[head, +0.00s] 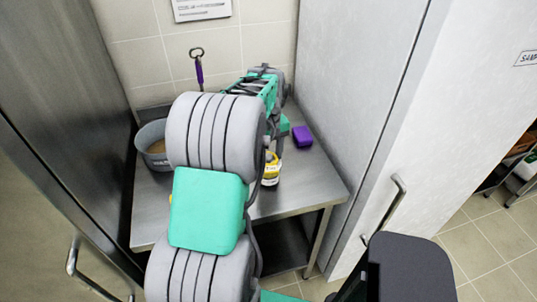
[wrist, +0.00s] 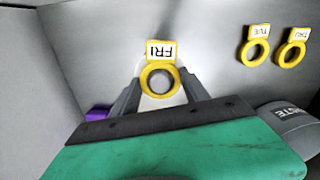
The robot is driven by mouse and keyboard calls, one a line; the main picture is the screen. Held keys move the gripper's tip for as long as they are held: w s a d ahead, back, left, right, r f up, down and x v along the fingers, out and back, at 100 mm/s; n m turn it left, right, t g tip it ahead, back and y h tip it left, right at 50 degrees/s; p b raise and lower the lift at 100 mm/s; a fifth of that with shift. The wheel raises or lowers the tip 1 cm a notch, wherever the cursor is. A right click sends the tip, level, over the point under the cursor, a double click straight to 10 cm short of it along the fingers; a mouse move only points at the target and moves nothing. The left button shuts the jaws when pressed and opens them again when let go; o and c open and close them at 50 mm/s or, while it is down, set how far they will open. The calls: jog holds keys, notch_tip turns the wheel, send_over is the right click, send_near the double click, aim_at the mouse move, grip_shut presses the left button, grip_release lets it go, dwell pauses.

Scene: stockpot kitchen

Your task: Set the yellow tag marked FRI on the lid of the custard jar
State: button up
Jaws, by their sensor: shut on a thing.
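The yellow ring tag (wrist: 147,82) with a white plate marked FRI is between the fingers of my gripper (wrist: 161,90) in the wrist view. The gripper is shut on it. A pale surface shows through and around the ring; I cannot tell whether it is a lid or whether the tag touches it. In the head view a small jar with a yellow and white label (head: 271,172) stands on the steel table, partly hidden by my arm. I cannot read its label or see its lid clearly.
Yellow tags marked TUE (wrist: 254,46) and THU (wrist: 292,48) lie at the right in the wrist view. A grey round thing with partly hidden lettering (wrist: 298,122) is at lower right. A purple block (head: 302,137) and grey pot (head: 150,137) stand on the steel table (head: 305,190), between tall cabinets.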

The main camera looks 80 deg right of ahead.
jog(key=shift+f, duration=0.1)
jog(key=o, duration=1.1)
jog(key=shift+c, duration=0.2)
notch_tip(320, 180, up, 11)
jog(key=p, duration=0.7)
